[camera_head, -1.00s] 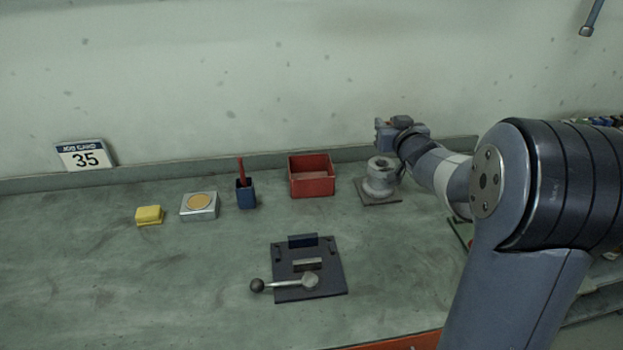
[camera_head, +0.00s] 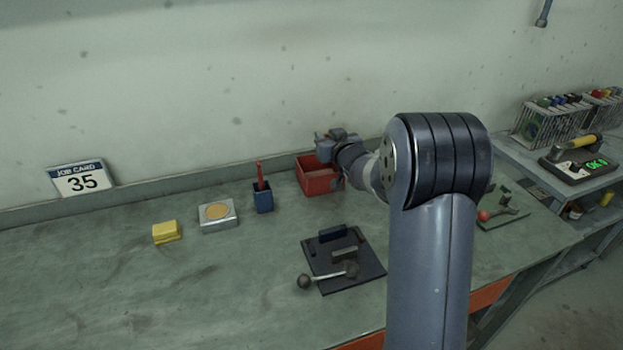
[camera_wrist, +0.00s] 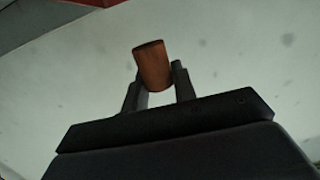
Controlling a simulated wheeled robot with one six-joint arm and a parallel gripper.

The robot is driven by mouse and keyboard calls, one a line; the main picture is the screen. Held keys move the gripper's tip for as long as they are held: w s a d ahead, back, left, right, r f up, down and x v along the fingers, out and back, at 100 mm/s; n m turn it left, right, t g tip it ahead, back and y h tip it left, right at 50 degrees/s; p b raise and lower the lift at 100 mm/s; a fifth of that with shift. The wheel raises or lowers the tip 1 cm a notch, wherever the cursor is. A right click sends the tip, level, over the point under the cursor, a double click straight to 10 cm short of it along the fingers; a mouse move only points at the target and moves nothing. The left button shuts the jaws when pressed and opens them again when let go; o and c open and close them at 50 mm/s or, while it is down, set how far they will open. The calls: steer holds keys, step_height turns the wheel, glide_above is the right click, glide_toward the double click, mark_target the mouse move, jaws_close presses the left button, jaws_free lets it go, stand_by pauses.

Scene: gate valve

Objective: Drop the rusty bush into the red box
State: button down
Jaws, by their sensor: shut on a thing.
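The rusty bush (camera_wrist: 153,65) is a short brown cylinder, tilted slightly, between my fingertips in the wrist view. My gripper (camera_wrist: 157,83) is shut on it. In the head view my gripper (camera_head: 328,148) is above the red box, close to its back right part, and the bush cannot be made out there. The red box (camera_head: 319,187) is an open box standing at the back of the bench, partly covered by my gripper and wrist. A red edge (camera_wrist: 95,3) also shows at the top left of the wrist view.
A blue holder with a red item (camera_head: 262,198) stands just left of the box. Farther left are a silver block with a tan disc (camera_head: 217,214) and a yellow block (camera_head: 166,231). A dark plate with a ball-ended lever (camera_head: 343,260) lies in front.

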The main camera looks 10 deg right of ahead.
steer(key=shift+f+b, duration=2.35)
steer(key=shift+f, duration=0.55)
steer(key=shift+r, duration=0.1)
steer(key=c, duration=1.1)
jaws_free()
steer(key=shift+o, duration=0.2)
step_height(320, 180, up, 10)
steer(key=p, duration=0.3)
